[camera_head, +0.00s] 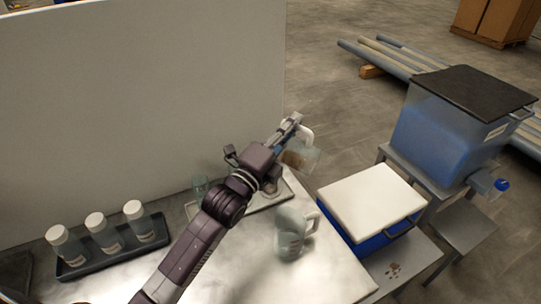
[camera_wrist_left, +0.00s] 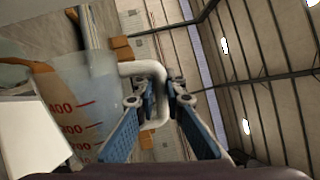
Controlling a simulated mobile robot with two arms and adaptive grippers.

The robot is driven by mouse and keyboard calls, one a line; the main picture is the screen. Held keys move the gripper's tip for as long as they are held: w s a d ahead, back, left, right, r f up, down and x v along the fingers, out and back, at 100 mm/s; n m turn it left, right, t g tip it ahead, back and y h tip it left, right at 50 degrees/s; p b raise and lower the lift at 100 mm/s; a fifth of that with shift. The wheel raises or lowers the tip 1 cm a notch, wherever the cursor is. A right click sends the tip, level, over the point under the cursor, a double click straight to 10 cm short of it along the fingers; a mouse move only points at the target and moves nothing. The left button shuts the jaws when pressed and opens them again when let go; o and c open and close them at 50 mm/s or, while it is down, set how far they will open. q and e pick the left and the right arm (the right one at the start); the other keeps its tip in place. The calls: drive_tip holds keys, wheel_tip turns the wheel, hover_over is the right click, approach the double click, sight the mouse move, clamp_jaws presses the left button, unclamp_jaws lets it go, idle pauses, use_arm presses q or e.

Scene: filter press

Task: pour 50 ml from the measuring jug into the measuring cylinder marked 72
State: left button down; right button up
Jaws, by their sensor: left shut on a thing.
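My left gripper (camera_head: 290,127) is shut on the white handle of a clear measuring jug (camera_head: 301,157), holding it in the air above the table's back right. The jug is tilted and holds brown liquid. In the left wrist view, the jug (camera_wrist_left: 92,88) shows red graduations, and its handle lies between the blue finger pads of my gripper (camera_wrist_left: 158,98). A clear glass vessel (camera_head: 199,187) stands left of my wrist on a pale tray. Another vessel (camera_head: 271,187) shows partly below the held jug. No mark 72 is readable. My right gripper is out of view.
A second jug (camera_head: 290,234) stands on the metal table (camera_head: 240,265). A dark rack (camera_head: 115,250) of white-capped bottles is at left. A white panel (camera_head: 130,100) closes off the back. A blue cool box (camera_head: 385,240) with a white lid stands at right.

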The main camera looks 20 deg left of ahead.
sight(311, 145)
use_arm(q)
drive_tip(key=shift+a+r+n, duration=0.15)
drive_tip(key=shift+a+n, duration=0.15)
drive_tip(key=shift+n, duration=0.1)
drive_tip(key=shift+d, duration=0.15)
drive_tip(key=d+f+m+b, duration=0.1)
drive_tip(key=s+d+f+m+h+b, duration=0.1)
drive_tip(key=d+m, duration=0.1)
drive_tip(key=shift+d+f+m+b, duration=0.15)
drive_tip(key=shift+d+m+b, duration=0.1)
drive_tip(key=shift+m+b, duration=0.1)
drive_tip(key=shift+d+m+p, duration=0.35)
drive_tip(key=shift+d+m, duration=0.15)
drive_tip(key=shift+m, duration=0.15)
drive_tip(key=shift+s+d+f+m+g+h, duration=0.2)
drive_tip(key=shift+d+f+m+g+h, duration=0.15)
drive_tip(key=shift+d+f+m, duration=0.45)
drive_tip(key=shift+a+r, duration=0.1)
drive_tip(key=shift+a, duration=0.15)
